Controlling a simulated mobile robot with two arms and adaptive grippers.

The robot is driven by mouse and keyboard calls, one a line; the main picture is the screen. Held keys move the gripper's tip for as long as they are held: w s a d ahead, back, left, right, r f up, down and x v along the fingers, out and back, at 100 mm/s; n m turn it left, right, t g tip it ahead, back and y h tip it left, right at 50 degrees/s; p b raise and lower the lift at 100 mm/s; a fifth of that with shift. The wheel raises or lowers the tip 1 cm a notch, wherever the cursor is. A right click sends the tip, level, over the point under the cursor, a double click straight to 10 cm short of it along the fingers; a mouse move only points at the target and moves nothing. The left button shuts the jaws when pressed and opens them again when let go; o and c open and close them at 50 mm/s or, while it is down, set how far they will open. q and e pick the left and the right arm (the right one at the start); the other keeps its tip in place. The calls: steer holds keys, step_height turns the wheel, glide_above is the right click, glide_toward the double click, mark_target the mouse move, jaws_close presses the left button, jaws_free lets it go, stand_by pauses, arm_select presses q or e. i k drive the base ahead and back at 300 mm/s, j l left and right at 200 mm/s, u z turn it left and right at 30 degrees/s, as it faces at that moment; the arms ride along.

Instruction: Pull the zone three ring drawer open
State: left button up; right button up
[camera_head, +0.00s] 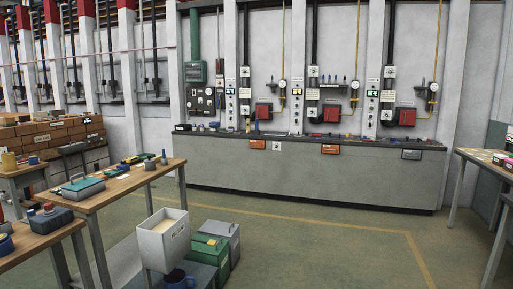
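Neither of my grippers shows in the head view. A long grey bench (300,185) runs along the back wall, well away from me. I cannot tell which of these, if any, marks the zone three ring drawer. No drawer stands visibly pulled out from the bench front.
Wooden tables with tools stand at left, one near table (120,182) reaching toward the middle. A white bin (163,240), a green crate (207,257) and a grey crate (218,232) stand low at front. Another table (490,165) is at right. The floor (330,240) before the bench is clear.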

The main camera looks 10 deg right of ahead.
mark_target(255, 143)
steer(key=i+l+z, duration=0.3)
steer(key=i, duration=0.3)
steer(key=i+z, duration=0.25)
steer(key=i, duration=0.35)
steer(key=i+z, duration=0.1)
steer(key=i, duration=1.05)
steer(key=i+j, duration=0.1)
steer(key=i, duration=1.1)
steer(key=i+u, duration=0.15)
steer(key=i, duration=0.6)
steer(key=i+l+u, duration=0.1)
steer(key=i, duration=0.7)
steer(key=i+l+u, duration=0.15)
steer(key=i, duration=0.6)
steer(key=i+u, duration=0.2)
steer(key=i, duration=0.3)
steer(key=i+l+u, duration=0.2)
steer(key=i, duration=0.35)
steer(key=i+u, duration=0.15)
steer(key=i, duration=0.35)
steer(key=i+j+u, duration=0.25)
steer(key=i, duration=0.25)
steer(key=i+u, duration=0.25)
steer(key=i, duration=0.2)
